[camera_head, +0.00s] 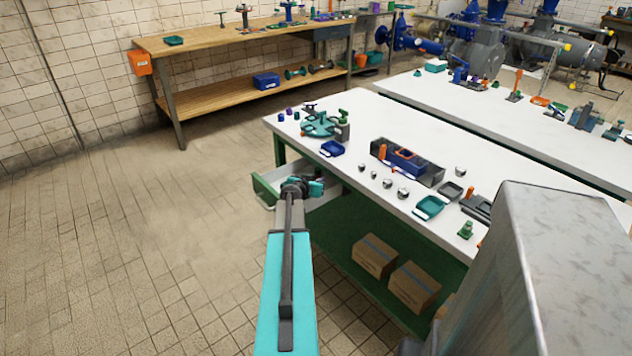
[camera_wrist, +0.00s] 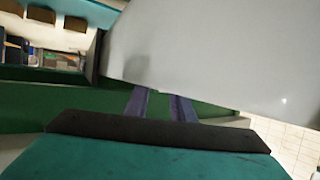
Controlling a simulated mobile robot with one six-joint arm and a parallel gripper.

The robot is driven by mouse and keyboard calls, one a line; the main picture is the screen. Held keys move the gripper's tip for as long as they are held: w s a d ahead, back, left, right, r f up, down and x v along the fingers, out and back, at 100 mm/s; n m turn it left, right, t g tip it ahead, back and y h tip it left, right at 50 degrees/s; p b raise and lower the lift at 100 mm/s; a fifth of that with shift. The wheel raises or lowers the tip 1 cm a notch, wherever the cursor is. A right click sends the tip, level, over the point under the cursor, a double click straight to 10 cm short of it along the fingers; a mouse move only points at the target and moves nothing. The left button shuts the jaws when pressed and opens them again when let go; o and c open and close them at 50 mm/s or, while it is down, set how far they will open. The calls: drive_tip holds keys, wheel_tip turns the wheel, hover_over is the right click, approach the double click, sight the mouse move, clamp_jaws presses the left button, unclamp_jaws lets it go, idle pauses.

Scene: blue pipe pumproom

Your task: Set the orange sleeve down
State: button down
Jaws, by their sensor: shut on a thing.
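My gripper (camera_head: 300,188) is at the near left edge of the white-topped bench, by an open drawer (camera_head: 268,188). In the wrist view my gripper's two dark fingers (camera_wrist: 160,105) stand a little apart in front of a green surface. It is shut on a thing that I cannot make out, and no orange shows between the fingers. A small upright orange piece (camera_head: 383,152) stands at the dark tray (camera_head: 436,172) on the bench. I cannot tell whether either is the sleeve.
The white bench top (camera_head: 350,108) carries a teal round fixture (camera_head: 319,125), a blue bin (camera_head: 332,149), a teal bin (camera_head: 430,207) and several round knobs. Cardboard boxes (camera_head: 374,257) lie on its lower shelf. A wooden bench (camera_head: 215,60) stands behind. The tiled floor at left is clear.

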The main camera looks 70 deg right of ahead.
drive_tip(key=shift+f+b, duration=0.35)
drive_tip(key=shift+b, duration=0.2)
drive_tip(key=c, duration=1.5)
unclamp_jaws()
drive_tip(key=shift+r+p, duration=0.25)
drive_tip(key=shift+p, duration=0.1)
drive_tip(key=shift+r+p, duration=0.45)
drive_tip(key=shift+p, duration=0.4)
drive_tip(key=shift+b+v, duration=0.4)
drive_tip(key=shift+v, duration=1.45)
drive_tip(key=shift+b+v, duration=0.65)
drive_tip(key=shift+v, duration=3.5)
drive_tip(key=shift+s+f, duration=0.1)
